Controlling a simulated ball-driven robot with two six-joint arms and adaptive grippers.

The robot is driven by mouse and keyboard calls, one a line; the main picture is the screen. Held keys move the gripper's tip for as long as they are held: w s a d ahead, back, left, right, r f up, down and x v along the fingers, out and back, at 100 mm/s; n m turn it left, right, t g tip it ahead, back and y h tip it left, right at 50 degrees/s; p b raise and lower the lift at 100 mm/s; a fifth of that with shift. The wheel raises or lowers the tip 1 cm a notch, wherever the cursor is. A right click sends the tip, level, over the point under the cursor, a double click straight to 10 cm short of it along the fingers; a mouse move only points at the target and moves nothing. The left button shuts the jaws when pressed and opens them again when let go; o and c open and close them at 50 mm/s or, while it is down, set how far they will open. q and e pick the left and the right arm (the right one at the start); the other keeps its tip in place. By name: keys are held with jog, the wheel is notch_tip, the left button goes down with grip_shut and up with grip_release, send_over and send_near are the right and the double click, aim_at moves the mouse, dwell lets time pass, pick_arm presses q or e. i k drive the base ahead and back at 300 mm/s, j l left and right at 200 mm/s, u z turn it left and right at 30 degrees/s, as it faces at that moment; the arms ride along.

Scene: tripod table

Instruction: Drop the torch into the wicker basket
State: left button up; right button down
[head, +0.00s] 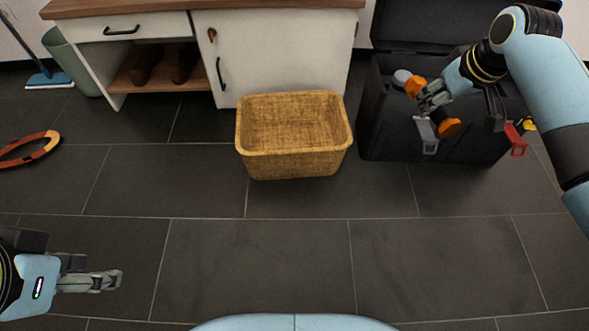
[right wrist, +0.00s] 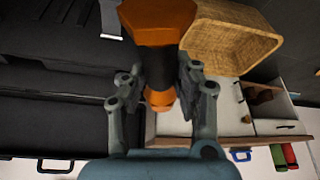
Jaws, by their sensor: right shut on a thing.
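The torch, with orange ends (head: 449,127) and a dark middle, is held between the fingers of my right gripper (head: 434,98). In the right wrist view, the torch (right wrist: 160,22) crosses between both finger pads, its wide orange end outward. In the head view it is in front of and over the open black case, at the right; its height above the case is hard to judge. The wicker basket (head: 292,165) stands upright on the floor at the centre, empty. It also shows in the right wrist view (right wrist: 232,35). My left gripper (head: 105,281) hangs empty at the lower left, seen side-on.
The open black case (head: 385,135) stands right of the basket, its lid raised behind. A white cabinet (head: 275,60) with shoes on a shelf is behind the basket. The tiled floor in front is clear.

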aim_at(292, 138)
jog(key=k+z, duration=0.1)
jog(key=z, duration=0.35)
jog(key=k+z, duration=0.15)
jog(key=z, duration=0.3)
jog(key=k+l+z, duration=0.1)
jog(key=z, duration=0.35)
jog(key=i+j, duration=0.1)
jog(key=j, duration=0.6)
jog(key=i+j, duration=0.15)
jog(key=j, duration=0.55)
jog(key=i+j+z, duration=0.1)
jog(key=j, duration=0.6)
jog(key=i+j, duration=0.1)
jog(key=j, duration=0.6)
